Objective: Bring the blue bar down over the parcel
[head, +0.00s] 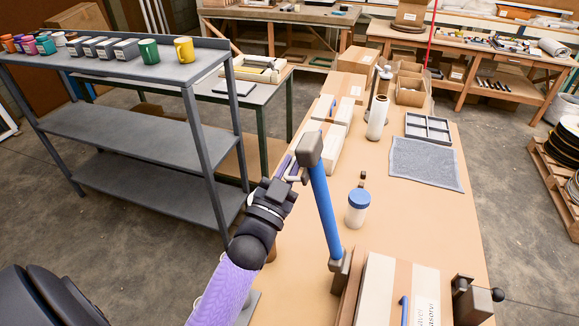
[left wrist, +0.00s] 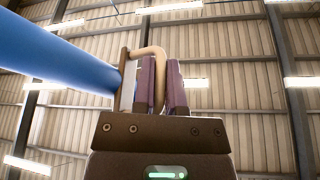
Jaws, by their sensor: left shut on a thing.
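The blue bar (head: 324,205) stands raised and steep, its lower end at a dark hinge bracket (head: 338,268) left of the parcel. A dark block (head: 309,149) caps its upper end. The parcel (head: 376,285), a pale box with brown tape and a printed label, lies at the bottom of the head view, cut by its edge. My left gripper (head: 291,178) is at the bar's upper end. In the left wrist view its fingers (left wrist: 166,88) are shut on a tan looped handle (left wrist: 150,52), beside the blue bar (left wrist: 55,58). My right gripper is not in view.
A dark catch with a round knob (head: 474,298) stands right of the parcel. A blue-lidded jar (head: 357,207), a white roll (head: 377,117), a grey mat (head: 425,163) and a divided tray (head: 428,128) are on the table (head: 413,222). A grey shelf rack (head: 140,136) stands at left.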

